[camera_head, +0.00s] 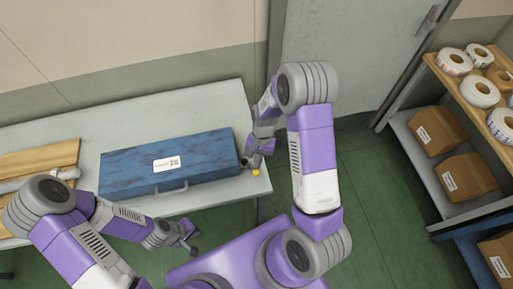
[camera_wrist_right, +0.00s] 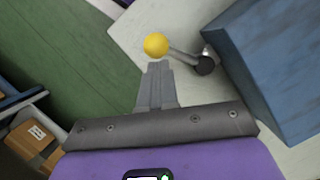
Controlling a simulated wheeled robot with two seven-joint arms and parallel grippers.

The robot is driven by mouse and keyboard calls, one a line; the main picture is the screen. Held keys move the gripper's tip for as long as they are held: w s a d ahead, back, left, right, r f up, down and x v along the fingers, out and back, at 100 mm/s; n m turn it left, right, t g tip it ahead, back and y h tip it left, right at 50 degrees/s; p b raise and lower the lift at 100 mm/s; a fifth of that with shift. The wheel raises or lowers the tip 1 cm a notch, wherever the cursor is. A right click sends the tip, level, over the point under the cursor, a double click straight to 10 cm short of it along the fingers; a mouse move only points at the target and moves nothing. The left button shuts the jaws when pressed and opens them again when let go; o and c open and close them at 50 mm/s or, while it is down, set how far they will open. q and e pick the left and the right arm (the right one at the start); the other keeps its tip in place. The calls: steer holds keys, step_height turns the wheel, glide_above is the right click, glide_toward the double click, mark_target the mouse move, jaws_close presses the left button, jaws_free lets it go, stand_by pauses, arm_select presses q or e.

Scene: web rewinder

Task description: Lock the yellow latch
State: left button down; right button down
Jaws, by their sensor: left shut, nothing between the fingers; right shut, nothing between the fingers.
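The yellow latch knob (camera_head: 256,172) is at the right end of the blue box, near the table's front edge. In the right wrist view the yellow ball (camera_wrist_right: 156,45) sits on a short grey lever that runs to a dark pivot (camera_wrist_right: 205,66) beside the box. My right gripper (camera_wrist_right: 157,66) is shut and empty. Its fingertips are right by the ball, and I cannot tell whether they touch it. In the head view my right gripper (camera_head: 253,160) partly hides the lever. My left gripper (camera_head: 192,244) is shut and empty, in front of the table.
The blue box (camera_head: 125,172) with a front handle and a label lies on the pale table (camera_head: 215,97). Wooden boards (camera_head: 40,157) lie at the left. A shelf (camera_head: 455,82) with rolls and cartons stands at the right. Green floor is clear between table and shelf.

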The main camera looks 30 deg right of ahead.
steer(key=m, duration=0.1)
steer(key=s+a+m, duration=0.1)
steer(key=shift+m+t, duration=0.3)
steer(key=shift+m, duration=0.1)
steer(key=shift+s+a+m+t+y, duration=0.1)
steer(key=shift+a+m+t+y, duration=0.2)
steer(key=shift+m, duration=0.45)
steer(key=shift+s+a+m+t+y, duration=0.1)
steer(key=shift+a+m, duration=0.25)
steer(key=shift+m, duration=0.4)
steer(key=w+d+r+p, duration=0.2)
steer(key=d+r, duration=0.4)
steer(key=r, duration=0.4)
steer(key=shift+w+d+r+p, duration=0.2)
steer(key=shift+d+r+p, duration=0.05)
steer(key=shift+p, duration=0.1)
